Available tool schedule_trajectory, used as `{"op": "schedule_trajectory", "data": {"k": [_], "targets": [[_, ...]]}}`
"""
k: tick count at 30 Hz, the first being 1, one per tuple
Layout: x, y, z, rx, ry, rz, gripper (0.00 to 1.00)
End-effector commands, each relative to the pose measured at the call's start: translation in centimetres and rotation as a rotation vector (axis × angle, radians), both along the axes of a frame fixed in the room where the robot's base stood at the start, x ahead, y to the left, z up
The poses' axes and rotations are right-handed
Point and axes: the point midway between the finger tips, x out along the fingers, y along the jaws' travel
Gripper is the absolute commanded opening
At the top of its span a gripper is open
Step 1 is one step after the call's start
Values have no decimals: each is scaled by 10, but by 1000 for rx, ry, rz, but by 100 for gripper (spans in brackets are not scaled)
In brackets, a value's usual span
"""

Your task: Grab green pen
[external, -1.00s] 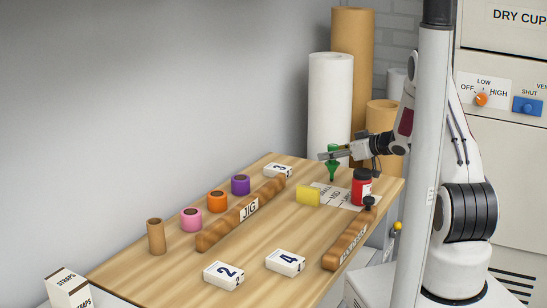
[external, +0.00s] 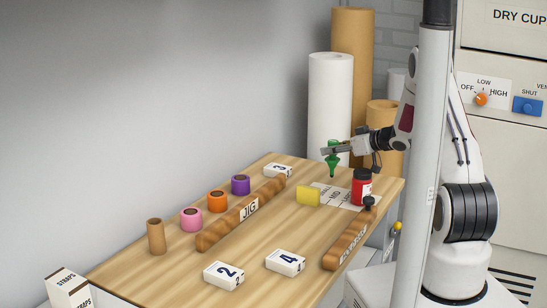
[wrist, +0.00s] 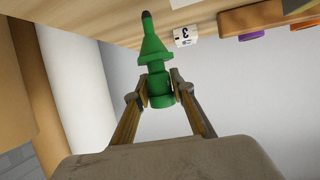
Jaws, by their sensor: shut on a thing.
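The green pen (external: 333,162) has a cone-shaped front, a dark tip and a thicker, stepped body. My gripper (external: 334,149) is shut on its body and holds it above the far right part of the workbench, with the cone pointing down in the external view. In the wrist view, the two fingers of my gripper (wrist: 160,88) press on opposite sides of the green pen (wrist: 155,50). Its dark tip points away from my gripper toward the wooden bench top.
A red jar (external: 362,188) and a yellow block (external: 308,196) stand near the printed sheet (external: 335,196) below my gripper. A wooden jig bar (external: 222,231) and several coloured rings lie left. Tall white (external: 330,110) and brown (external: 352,60) rolls stand behind.

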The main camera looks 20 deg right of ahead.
Motion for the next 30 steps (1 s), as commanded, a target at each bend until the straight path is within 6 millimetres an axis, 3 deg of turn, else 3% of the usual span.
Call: {"op": "schedule_trajectory", "data": {"k": [18,30], "targets": [[0,0,77,0,-1,1,2],[0,0,86,1,2,1,2]]}}
